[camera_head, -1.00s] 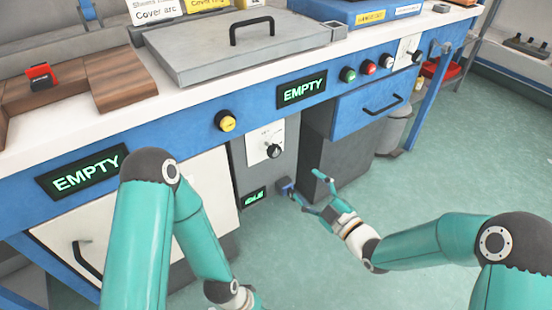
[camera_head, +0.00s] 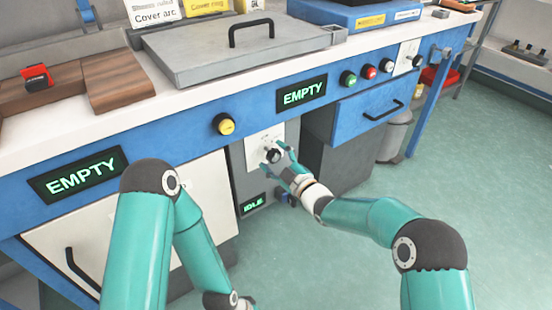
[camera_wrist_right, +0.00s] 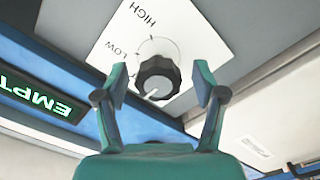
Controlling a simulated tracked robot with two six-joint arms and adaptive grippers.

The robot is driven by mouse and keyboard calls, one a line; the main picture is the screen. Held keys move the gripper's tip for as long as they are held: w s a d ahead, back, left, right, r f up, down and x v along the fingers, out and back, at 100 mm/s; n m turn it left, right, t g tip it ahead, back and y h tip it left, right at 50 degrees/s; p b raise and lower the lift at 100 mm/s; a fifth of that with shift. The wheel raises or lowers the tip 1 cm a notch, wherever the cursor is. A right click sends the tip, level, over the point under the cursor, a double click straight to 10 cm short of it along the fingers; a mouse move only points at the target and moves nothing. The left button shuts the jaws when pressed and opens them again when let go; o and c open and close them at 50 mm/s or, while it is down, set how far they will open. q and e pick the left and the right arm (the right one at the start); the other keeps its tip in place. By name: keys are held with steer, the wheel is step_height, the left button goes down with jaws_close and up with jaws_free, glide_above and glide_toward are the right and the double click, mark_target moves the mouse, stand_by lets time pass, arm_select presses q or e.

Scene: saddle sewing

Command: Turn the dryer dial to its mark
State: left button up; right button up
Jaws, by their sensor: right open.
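The dryer dial (camera_head: 272,156) is a black knob with a white pointer, on a white plate (camera_head: 258,141) on the grey panel under the bench. In the right wrist view the dial (camera_wrist_right: 157,78) stands between the fingertips, and the plate (camera_wrist_right: 190,25) shows the words HIGH and LOW with tick marks. The pointer faces the lower part of the picture. My right gripper (camera_head: 278,152) is open around the dial, with a gap at each side in the wrist view. My left arm comes in at the left; its gripper is cut off or hidden at the lower edge.
A small green display reading IDLE (camera_head: 253,204) sits below the dial, with a blue part (camera_head: 283,195) beside it. A yellow button (camera_head: 224,124) and an EMPTY display (camera_head: 302,93) are above. A dark grey cabinet (camera_head: 340,155) stands to the right.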

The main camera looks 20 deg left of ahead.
steer(key=shift+w, duration=0.1)
steer(key=shift+c, duration=0.4)
steer(key=c, duration=1)
steer(key=shift+d+f, duration=0.1)
steer(key=shift+c, duration=0.4)
